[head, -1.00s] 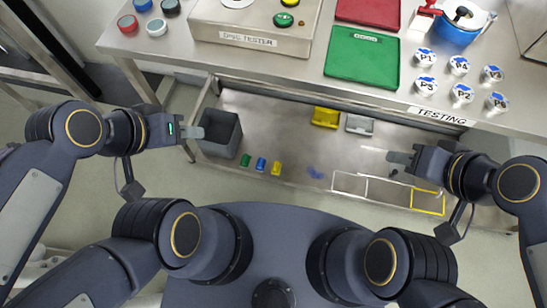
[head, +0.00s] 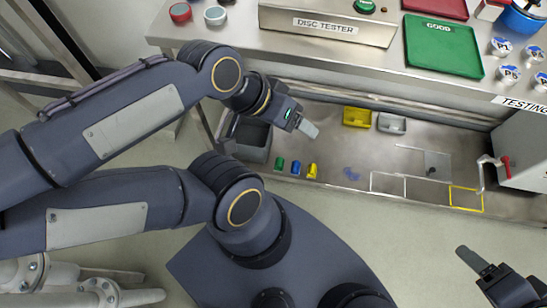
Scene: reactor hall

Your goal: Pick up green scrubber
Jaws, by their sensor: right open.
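The green scrubber (head: 279,163) is a small upright green piece on the metal lower shelf, at the left end of a short row with a blue piece (head: 295,167) and a yellow piece (head: 312,171). My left gripper (head: 308,129) is above and to the right of the green scrubber in the picture, apart from it. Only one finger shows clearly, so I cannot tell its opening. My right gripper (head: 470,260) is open and empty at the lower right, in front of the shelf and far from the scrubber.
A dark grey bin (head: 254,153) stands left of the row, partly behind my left arm. Yellow (head: 357,118) and grey (head: 391,124) trays sit at the back of the shelf. The bench above holds a disc tester (head: 325,26) and a green tray (head: 442,50). The shelf middle is mostly clear.

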